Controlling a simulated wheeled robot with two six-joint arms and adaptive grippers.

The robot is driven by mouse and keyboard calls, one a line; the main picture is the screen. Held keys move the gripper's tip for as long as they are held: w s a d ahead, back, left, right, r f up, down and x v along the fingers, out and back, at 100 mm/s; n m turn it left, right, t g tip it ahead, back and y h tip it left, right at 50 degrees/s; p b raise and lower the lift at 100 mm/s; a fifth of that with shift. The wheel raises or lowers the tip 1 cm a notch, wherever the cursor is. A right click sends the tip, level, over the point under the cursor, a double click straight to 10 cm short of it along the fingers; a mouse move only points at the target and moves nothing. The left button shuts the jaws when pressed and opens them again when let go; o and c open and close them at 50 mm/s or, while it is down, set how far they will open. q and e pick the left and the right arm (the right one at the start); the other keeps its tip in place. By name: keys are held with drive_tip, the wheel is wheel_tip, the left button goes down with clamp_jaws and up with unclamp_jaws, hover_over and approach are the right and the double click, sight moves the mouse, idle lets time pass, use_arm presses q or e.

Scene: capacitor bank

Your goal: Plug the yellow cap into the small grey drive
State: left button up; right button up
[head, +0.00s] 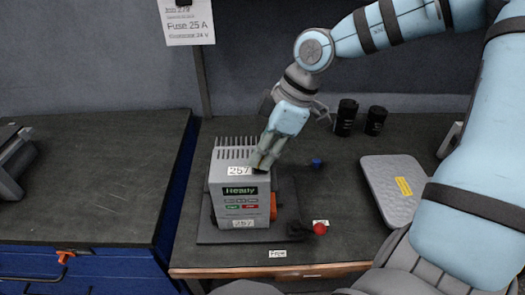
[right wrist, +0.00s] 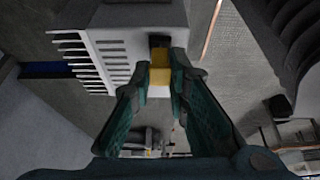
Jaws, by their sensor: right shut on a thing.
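The small grey drive (head: 238,207) stands upright on a dark mat, with a lit green "Ready" display and a finned top. My right gripper (head: 264,162) is at the drive's upper right edge, fingers pointing down. In the right wrist view, the right gripper (right wrist: 160,75) is shut on the yellow cap (right wrist: 160,80). The cap's far end is close to a dark opening on the drive (right wrist: 115,45); I cannot tell whether it has entered. The fingers hide the cap in the head view. My left gripper is not in view.
A blue piece (head: 316,162) and a red piece (head: 320,228) lie right of the drive. Two black cylinders (head: 346,116) stand at the back. A grey flat box (head: 393,190) lies at the right. An orange part (head: 273,206) shows at the drive's right side. The left worktop (head: 100,175) is mostly bare.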

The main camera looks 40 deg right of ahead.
drive_tip(key=shift+f, duration=0.25)
drive_tip(key=o, duration=0.9)
drive_tip(key=shift+c, duration=0.2)
drive_tip(key=v, duration=1.2)
drive_tip(key=shift+r, duration=0.15)
